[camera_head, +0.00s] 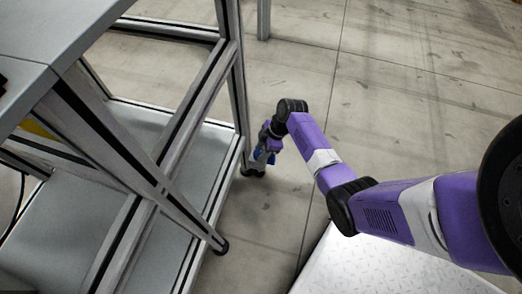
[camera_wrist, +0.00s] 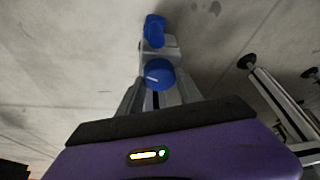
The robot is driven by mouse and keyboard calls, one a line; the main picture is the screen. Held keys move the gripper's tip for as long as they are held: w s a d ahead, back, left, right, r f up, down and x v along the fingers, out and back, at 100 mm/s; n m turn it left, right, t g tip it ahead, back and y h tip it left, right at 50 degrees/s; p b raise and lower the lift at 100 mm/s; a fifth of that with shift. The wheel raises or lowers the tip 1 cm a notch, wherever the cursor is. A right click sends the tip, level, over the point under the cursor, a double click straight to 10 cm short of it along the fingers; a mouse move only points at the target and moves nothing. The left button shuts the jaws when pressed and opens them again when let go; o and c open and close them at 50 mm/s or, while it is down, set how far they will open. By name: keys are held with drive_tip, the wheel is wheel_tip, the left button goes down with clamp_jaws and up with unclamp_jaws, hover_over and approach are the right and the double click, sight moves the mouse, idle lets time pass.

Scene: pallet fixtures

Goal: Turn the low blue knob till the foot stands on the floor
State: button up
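In the wrist view, a round blue knob (camera_wrist: 160,75) with a white mark sits mid-picture on pale grey metal parts. A second blue part (camera_wrist: 154,31) shows beyond it, higher in the picture.
The aluminium frame (camera_head: 205,88) with a grey top and lower shelf stands on the left. Another foot (camera_head: 220,247) stands nearer. Other feet (camera_wrist: 247,62) show at the right in the wrist view. The concrete floor (camera_head: 400,105) to the right is clear.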

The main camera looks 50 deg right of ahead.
drive_tip(key=c, duration=0.4)
drive_tip(key=shift+r+p, duration=0.1)
drive_tip(key=shift+p, duration=0.2)
drive_tip(key=shift+s+a+r+m+h+p, duration=0.1)
drive_tip(key=shift+m+h+p, duration=0.3)
drive_tip(key=shift+m+p, duration=0.65)
drive_tip(key=m+h+p, duration=0.1)
drive_tip(key=m+p, duration=0.1)
drive_tip(key=shift+a+m+t, duration=0.1)
drive_tip(key=shift+m+t, duration=0.25)
drive_tip(key=shift+t, duration=0.05)
drive_tip(key=m+p, duration=0.1)
drive_tip(key=m, duration=0.1)
drive_tip(key=m+h+p, duration=0.1)
drive_tip(key=m+p, duration=0.1)
drive_tip(key=shift+a+h, duration=0.1)
drive_tip(key=shift+h, duration=0.2)
drive_tip(key=shift+f+m+h+p, duration=0.1)
drive_tip(key=shift+m+h+p, duration=0.35)
drive_tip(key=shift+m, duration=0.75)
drive_tip(key=shift+f+m+h+p, duration=0.1)
drive_tip(key=shift+m+h+p, duration=0.35)
drive_tip(key=shift+m, duration=0.75)
